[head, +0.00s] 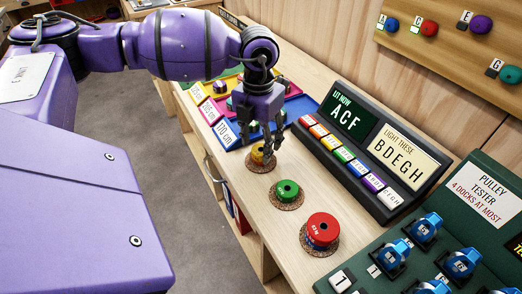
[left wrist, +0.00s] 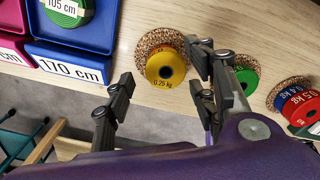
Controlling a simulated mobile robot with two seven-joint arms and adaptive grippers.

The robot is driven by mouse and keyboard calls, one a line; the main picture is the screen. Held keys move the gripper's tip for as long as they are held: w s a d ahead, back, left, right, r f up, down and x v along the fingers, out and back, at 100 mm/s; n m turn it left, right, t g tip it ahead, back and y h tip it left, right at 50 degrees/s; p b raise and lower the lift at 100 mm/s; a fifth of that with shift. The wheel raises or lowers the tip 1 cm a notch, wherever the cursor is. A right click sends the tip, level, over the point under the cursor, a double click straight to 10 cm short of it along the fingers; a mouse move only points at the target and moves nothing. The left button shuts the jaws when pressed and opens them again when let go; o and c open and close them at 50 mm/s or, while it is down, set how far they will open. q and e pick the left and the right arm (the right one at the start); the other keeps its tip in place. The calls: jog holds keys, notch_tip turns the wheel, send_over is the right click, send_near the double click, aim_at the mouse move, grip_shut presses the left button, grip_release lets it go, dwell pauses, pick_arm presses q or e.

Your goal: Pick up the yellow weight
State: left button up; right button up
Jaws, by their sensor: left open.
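The yellow weight (head: 257,154) sits on a round cork mat (head: 252,167) on the wooden bench in the head view, partly hidden by my left gripper (head: 268,148). In the left wrist view the yellow weight (left wrist: 165,68) shows its central hole and a 0.25 kg label. It stands just beyond the fingertips of my left gripper (left wrist: 165,75), which are spread apart with nothing between them. I cannot tell from these views whether a finger touches it. My right gripper is in neither view.
A green weight (head: 287,190) and a red weight (head: 322,229) stand on cork mats nearby. A blue tray (head: 240,133) lies behind the gripper. A button console (head: 345,160) and the pulley tester (head: 475,200) border the bench's right side.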

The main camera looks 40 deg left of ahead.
pick_arm(q)
jog(key=shift+f, duration=0.65)
grip_shut()
